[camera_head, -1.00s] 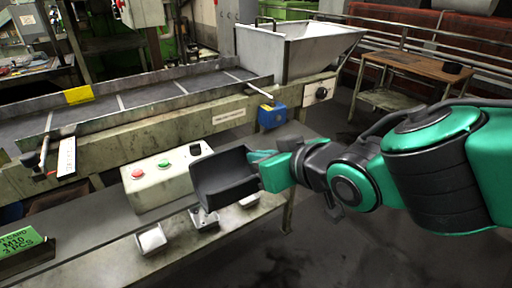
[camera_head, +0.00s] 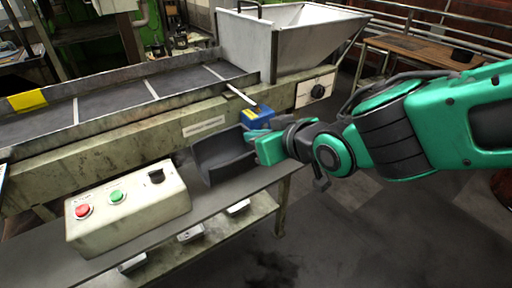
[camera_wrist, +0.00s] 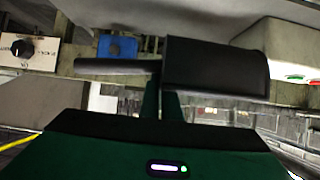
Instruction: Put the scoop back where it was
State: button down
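The scoop (camera_head: 225,158) is dark grey to black with an open, broad pan. My gripper (camera_head: 262,146) is shut on its handle and holds it above the right part of the grey shelf (camera_head: 222,196), just right of the control box. In the wrist view the scoop pan (camera_wrist: 215,67) is to the right of my green fingers (camera_wrist: 163,98), and the handle (camera_wrist: 112,66) extends to the left. The fingers hide part of the handle. The head view does not clearly show how far the scoop is from the shelf.
The control box (camera_head: 130,210) with red and green buttons stands on the shelf, left of the scoop. Behind are the conveyor (camera_head: 120,105), a blue box (camera_head: 257,118) and a metal hopper (camera_head: 290,40). White pedals (camera_head: 191,234) sit below. Shelf space right of the control box looks clear.

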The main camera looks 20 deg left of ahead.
jog(key=shift+w+a+f, duration=0.2)
jog(key=shift+w+f, duration=0.8)
jog(key=shift+f, duration=0.25)
jog(key=shift+w+a+f, duration=0.15)
jog(key=shift+w+f, duration=0.85)
jog(key=shift+f, duration=0.3)
jog(key=shift+w+a+f, duration=0.2)
jog(key=shift+w+f, duration=0.8)
jog(key=shift+f, duration=0.25)
jog(key=c, duration=2)
grip_release()
jog(key=shift+f, duration=0.15)
jog(key=shift+s+d+r, duration=0.15)
jog(key=shift+r, duration=0.1)
jog(key=v, duration=1.1)
jog(key=shift+s, duration=0.2)
jog(key=shift+d+r, duration=0.1)
jog(key=shift+d, duration=0.1)
